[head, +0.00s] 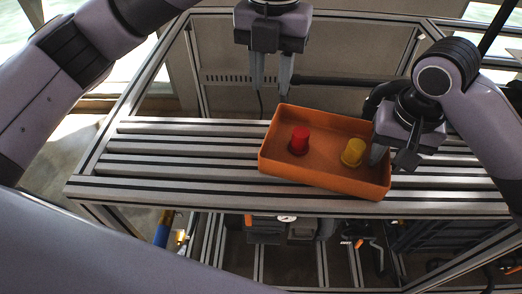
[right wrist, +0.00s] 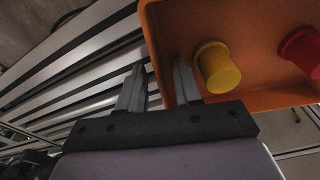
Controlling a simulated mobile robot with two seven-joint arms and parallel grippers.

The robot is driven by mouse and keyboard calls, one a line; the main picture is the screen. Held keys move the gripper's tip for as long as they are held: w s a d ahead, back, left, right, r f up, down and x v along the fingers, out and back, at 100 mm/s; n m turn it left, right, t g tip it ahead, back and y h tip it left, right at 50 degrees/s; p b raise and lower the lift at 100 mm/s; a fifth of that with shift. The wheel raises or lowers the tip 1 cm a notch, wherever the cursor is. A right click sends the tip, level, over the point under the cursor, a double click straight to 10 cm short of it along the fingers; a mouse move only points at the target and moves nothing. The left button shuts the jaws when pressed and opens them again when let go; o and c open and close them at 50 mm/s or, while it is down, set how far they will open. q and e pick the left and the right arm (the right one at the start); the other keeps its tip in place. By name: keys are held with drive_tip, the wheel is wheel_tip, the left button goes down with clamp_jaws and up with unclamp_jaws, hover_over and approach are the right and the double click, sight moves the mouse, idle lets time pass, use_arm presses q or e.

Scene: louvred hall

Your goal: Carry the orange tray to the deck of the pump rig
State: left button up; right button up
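The orange tray (head: 320,183) is over the slatted deck (head: 165,157) of the metal-framed rig, turned slightly, its near right corner close to the deck's front edge. It holds a red cup-like piece (head: 300,139) and a yellow one (head: 353,152). My left gripper (head: 271,93) is open and empty, pointing down by the tray's far left corner. My right gripper (head: 392,160) is at the tray's right end. In the right wrist view its fingers (right wrist: 158,88) are apart, one on each side of the tray's wall (right wrist: 153,45), with a visible gap.
The deck's left half is bare. Frame posts and a back panel (head: 315,62) stand behind the deck. Below it are a gauge (head: 287,218) and other equipment, partly hidden. A dark hose or bar (head: 330,82) runs behind the tray.

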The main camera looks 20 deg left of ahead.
wheel_tip(320, 180, up, 12)
drive_tip(key=s, duration=0.1)
drive_tip(key=shift+s, duration=0.25)
idle(0.4)
idle(0.5)
